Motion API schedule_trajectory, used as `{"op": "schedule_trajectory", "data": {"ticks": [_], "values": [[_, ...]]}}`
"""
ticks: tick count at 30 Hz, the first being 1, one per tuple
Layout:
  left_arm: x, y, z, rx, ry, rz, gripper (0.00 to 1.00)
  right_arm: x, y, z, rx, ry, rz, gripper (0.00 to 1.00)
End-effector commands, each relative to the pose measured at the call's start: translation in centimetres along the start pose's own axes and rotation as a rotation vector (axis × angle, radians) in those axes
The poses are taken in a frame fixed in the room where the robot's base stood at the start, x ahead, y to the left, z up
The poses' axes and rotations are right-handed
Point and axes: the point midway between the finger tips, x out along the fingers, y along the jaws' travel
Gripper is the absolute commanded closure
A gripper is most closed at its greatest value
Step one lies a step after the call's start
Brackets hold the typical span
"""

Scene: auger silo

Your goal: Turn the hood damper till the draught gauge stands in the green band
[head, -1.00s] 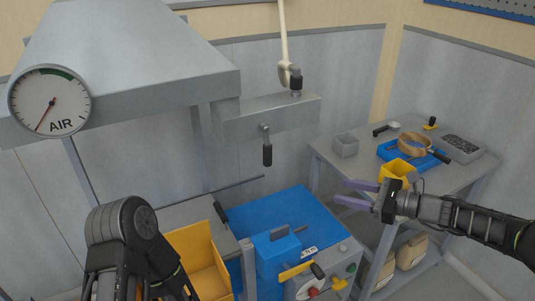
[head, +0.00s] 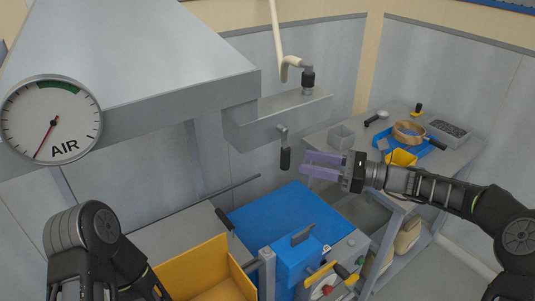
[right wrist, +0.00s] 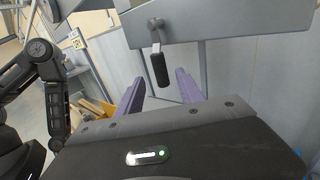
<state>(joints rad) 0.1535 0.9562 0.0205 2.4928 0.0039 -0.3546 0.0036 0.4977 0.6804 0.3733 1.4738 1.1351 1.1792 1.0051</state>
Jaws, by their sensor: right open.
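The draught gauge (head: 52,120) is a round white dial marked AIR on the hood's front. Its red needle points to the lower left, well away from the green band at the top. The damper handle (head: 285,159) is a black grip hanging straight down from a short crank on the grey duct box. My right gripper (head: 322,165) is open and empty, with purple fingers just right of the handle. In the right wrist view the handle (right wrist: 159,69) stands ahead, between the fingers in the picture; contact does not show. My left arm is at lower left, its gripper out of sight.
The grey hood (head: 130,55) and duct box (head: 277,117) overhang the handle. Below are a blue machine top (head: 285,215) and a yellow bin (head: 205,275). A side table (head: 445,160) with a blue tray stands at right.

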Motion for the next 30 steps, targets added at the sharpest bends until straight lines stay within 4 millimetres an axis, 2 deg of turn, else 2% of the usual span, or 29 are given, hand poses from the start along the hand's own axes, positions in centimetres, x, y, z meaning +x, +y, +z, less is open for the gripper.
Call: {"op": "schedule_trajectory", "data": {"ticks": [11,16,24,30], "values": [[-0.1,0.1,0.1,0.001,-0.001,0.001,0.43,0.4,0.0,0.0,0.000,0.000,0.000,0.56],[-0.7,0.3,0.1,0.000,-0.002,-0.001,0.43,2.1,0.0,0.2,0.000,-0.001,0.001,0.56],[-1.6,0.5,0.2,-0.003,-0.005,-0.005,0.43,6.3,0.0,0.2,-0.001,0.000,0.001,0.56],[-1.9,0.6,0.3,-0.004,-0.007,-0.006,0.43,7.7,-0.1,0.0,0.000,0.001,-0.001,0.56]]}}
